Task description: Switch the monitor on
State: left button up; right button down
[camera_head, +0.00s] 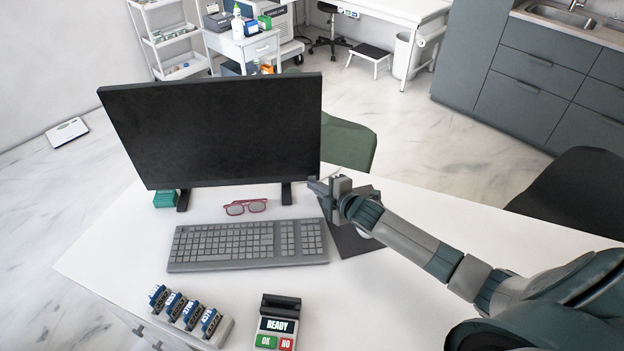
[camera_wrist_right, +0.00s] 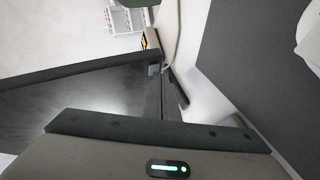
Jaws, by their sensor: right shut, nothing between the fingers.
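The monitor (camera_head: 215,130) stands on two feet at the far side of the white desk. Its screen is black in the head view. In the right wrist view the dark monitor (camera_wrist_right: 70,105) fills the left side. My right gripper (camera_head: 318,187) is near the monitor's lower right corner, just right of its right foot. I cannot tell whether the fingertips touch the monitor. No power button can be made out. My left gripper is not in view.
On the desk (camera_head: 400,290) are a grey keyboard (camera_head: 248,244), red glasses (camera_head: 246,207), a teal box (camera_head: 165,199), a dark mouse pad (camera_head: 350,242) partly under my right arm, a card reader marked READY (camera_head: 277,325) and a rack of blue-topped items (camera_head: 190,318). The desk's front right is clear.

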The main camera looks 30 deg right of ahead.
dwell(0.6)
jog(key=shift+s+a+p, duration=0.25)
jog(key=shift+s+p, duration=0.25)
jog(key=shift+s, duration=0.15)
jog(key=shift+s, duration=0.1)
jog(key=shift+s+a+p, duration=0.4)
jog(key=shift+s+p, duration=0.25)
jog(key=shift+s, duration=0.2)
jog(key=shift+s+a+p, duration=0.25)
jog(key=shift+s+p, duration=0.05)
jog(key=shift+s, duration=0.3)
jog(key=shift+s+a+p, duration=0.25)
jog(key=shift+s+p, duration=0.05)
jog(key=shift+s, duration=0.5)
